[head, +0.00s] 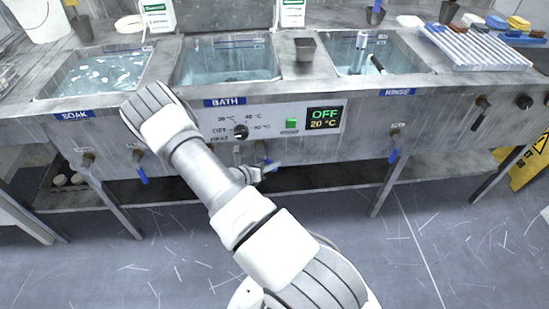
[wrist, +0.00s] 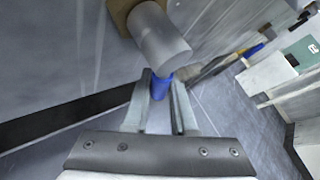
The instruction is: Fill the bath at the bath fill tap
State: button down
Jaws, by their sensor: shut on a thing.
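The bath (head: 226,40) is the middle sink of the counter in the head view, with pale blue water (head: 225,76) low inside it. My arm crosses in front and hides part of the counter front below it. Below the BATH label, my gripper (head: 262,172) is beside a small blue handle (head: 269,163). In the wrist view my gripper (wrist: 161,88) has its two fingers on either side of the blue handle (wrist: 162,86), shut on it. The handle hangs below a grey cylindrical fitting (wrist: 160,42) on the counter front. I cannot identify a separate bath fill tap.
The control panel has a dial (head: 240,131), a green button (head: 291,124) and a display (head: 324,118) reading OFF, 20 °C. Soak (head: 100,72) and rinse (head: 375,50) sinks flank the bath. Similar blue-handled valves (head: 142,176) hang below. A yellow sign (head: 527,163) stands right.

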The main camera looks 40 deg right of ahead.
jog(key=shift+w+a+f+m+t+y+p, duration=0.2)
jog(key=shift+a+m+y, duration=0.1)
jog(key=shift+y, duration=0.2)
jog(key=shift+w+a+f+m+t+y+p, duration=0.1)
jog(key=shift+a+m+y+p, duration=0.15)
jog(key=shift+y, duration=0.25)
jog(key=shift+a, duration=0.1)
jog(key=c, duration=0.7)
grip_release()
jog(key=shift+c, duration=0.2)
jog(key=p+v, duration=0.4)
jog(key=v, duration=1.3)
jog(key=shift+r, duration=0.2)
jog(key=shift+a, duration=0.1)
